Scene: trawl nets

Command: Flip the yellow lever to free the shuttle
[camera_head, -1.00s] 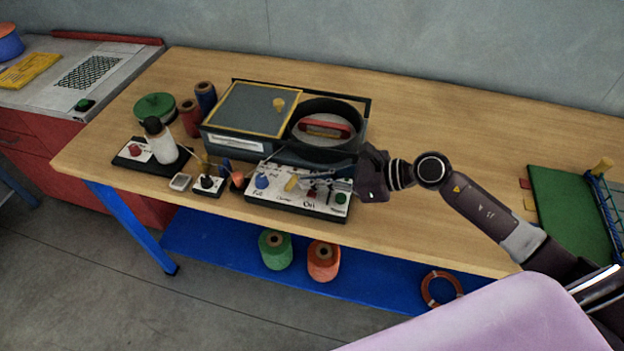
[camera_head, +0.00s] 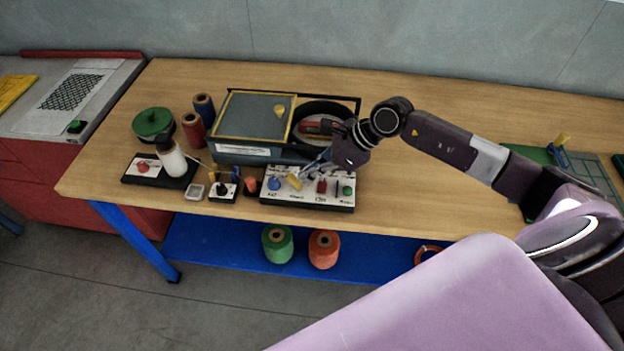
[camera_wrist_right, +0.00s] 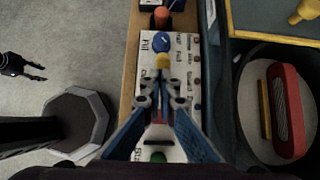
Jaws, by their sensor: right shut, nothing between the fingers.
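The yellow lever (camera_head: 294,182) stands on the white-topped control panel (camera_head: 310,200), between a blue knob (camera_head: 274,184) and a red switch. It also shows in the right wrist view (camera_wrist_right: 162,62), just beyond my fingertips. My right gripper (camera_head: 303,169) is shut and empty, with its tips very close to the lever; I cannot tell whether they touch. Its fingers (camera_wrist_right: 161,84) partly hide the panel in the wrist view. The red shuttle (camera_head: 318,127) lies inside the round dark well; it shows whole in the wrist view (camera_wrist_right: 289,112). A dark gripper, seemingly my left (camera_wrist_right: 34,70), hangs over the floor.
Behind the panel is a box with a yellow-framed lid (camera_head: 254,116) and the round well's raised rim. To the left stand a white bottle (camera_head: 170,157), thread spools (camera_head: 194,130) and a small switch block (camera_head: 222,191). The table is clear behind my right arm.

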